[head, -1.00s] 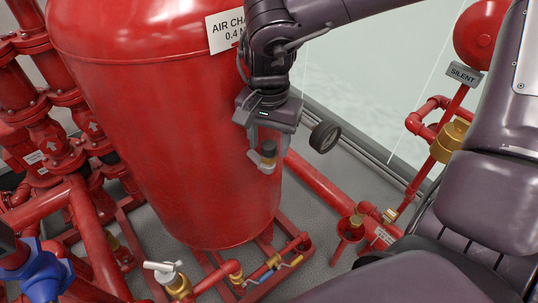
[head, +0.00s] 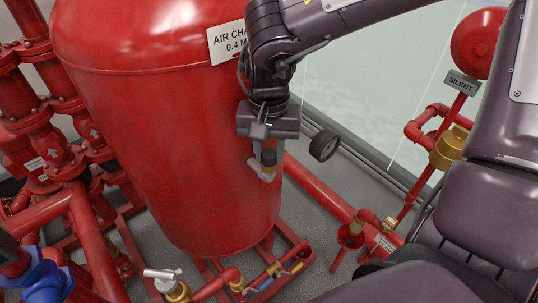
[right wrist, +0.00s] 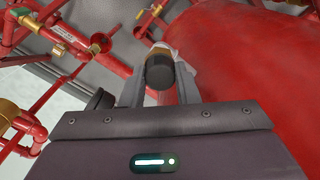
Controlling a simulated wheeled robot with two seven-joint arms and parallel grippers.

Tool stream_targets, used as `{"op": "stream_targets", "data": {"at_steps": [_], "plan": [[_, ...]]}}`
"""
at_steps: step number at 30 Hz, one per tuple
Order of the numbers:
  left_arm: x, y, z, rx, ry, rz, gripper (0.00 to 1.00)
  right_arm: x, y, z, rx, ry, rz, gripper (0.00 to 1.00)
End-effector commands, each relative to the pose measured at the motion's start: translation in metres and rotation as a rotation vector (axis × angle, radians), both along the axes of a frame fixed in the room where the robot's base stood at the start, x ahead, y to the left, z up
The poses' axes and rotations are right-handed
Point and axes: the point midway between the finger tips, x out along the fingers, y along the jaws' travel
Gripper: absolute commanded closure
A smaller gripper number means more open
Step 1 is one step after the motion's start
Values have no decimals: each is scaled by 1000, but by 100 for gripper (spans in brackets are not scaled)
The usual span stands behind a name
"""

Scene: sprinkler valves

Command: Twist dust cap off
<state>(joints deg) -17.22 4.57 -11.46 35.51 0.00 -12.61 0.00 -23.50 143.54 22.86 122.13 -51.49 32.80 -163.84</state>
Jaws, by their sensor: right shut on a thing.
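My right gripper (head: 264,168) is beside the lower right side of the big red tank (head: 165,150), pointing down. It is shut on a small black-topped cap (head: 268,156) with a brass-coloured band below. In the right wrist view the dark cap (right wrist: 160,74) and its brass part (right wrist: 158,50) sit between the two grey fingers. The fitting beneath the cap is hidden, so I cannot tell whether the cap is still seated. My left gripper does not show clearly.
A round black disc (head: 323,145) stands close to the right of my gripper. Red pipes (head: 325,190) run along the floor to the right. Red pipework (head: 50,145) crowds the left.

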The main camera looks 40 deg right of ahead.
Motion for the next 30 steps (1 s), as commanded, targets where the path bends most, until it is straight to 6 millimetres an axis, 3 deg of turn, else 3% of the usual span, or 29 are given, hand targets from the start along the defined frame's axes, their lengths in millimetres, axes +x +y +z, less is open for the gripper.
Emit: {"op": "stream_targets", "data": {"at_steps": [5, 6, 12, 22, 30], "plan": [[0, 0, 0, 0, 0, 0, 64, 0, 1, 0, 1, 0, 10, 100], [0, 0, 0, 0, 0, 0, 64, 0, 1, 0, 1, 0, 9, 71], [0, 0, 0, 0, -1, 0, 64, 0, 0, 0, 1, 0, 8, 47], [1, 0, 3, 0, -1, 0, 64, 0, 0, 3, 1, -1, 7, 47], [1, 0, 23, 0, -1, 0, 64, 0, 0, 29, 0, -1, 6, 47]]}}
